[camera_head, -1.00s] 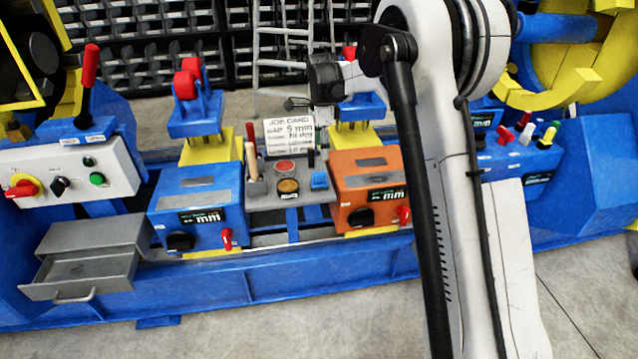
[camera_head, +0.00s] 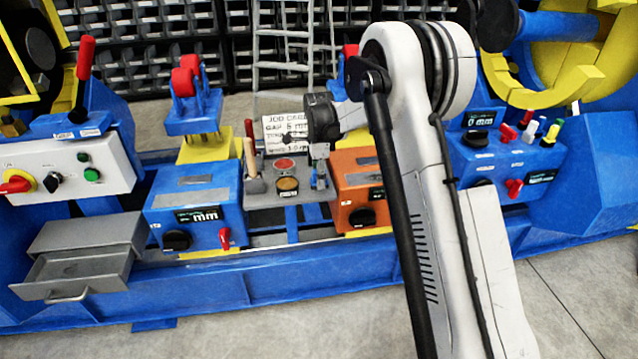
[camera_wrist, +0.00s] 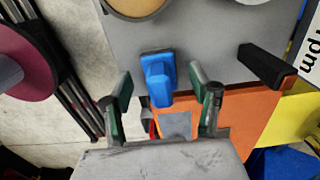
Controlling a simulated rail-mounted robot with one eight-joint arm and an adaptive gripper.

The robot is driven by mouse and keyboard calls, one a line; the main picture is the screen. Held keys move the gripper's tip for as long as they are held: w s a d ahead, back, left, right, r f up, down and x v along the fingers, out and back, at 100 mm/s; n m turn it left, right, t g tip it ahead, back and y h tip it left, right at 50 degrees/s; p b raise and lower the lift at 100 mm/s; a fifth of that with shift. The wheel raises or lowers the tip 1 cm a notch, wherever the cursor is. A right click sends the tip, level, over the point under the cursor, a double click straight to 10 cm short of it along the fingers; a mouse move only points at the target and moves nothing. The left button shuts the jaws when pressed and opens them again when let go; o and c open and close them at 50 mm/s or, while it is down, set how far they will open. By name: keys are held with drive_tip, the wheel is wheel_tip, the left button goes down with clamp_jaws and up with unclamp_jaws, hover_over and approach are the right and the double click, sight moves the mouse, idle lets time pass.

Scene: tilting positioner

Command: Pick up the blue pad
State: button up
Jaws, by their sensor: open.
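The blue pad (camera_wrist: 159,79) is a small blue block with a raised grip, on the grey tray (camera_wrist: 205,40) in the wrist view. My gripper (camera_wrist: 165,92) is open, with one green-lined finger on each side of the pad's near end. I cannot tell whether either finger touches it. In the head view my gripper (camera_head: 319,180) points down over the right part of the tray (camera_head: 262,199), and it mostly hides the pad there.
A red disc (camera_head: 284,164) and an amber disc (camera_head: 287,184) lie left of my gripper. A wooden-handled tool (camera_head: 254,172) stands at the tray's left. The orange box (camera_head: 356,168) adjoins the right. The job card (camera_head: 286,130) stands behind. A black bar (camera_wrist: 267,64) lies near the pad.

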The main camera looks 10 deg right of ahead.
drive_tip(key=shift+f, duration=0.8)
drive_tip(key=c, duration=1.4)
drive_tip(key=shift+r, duration=0.1)
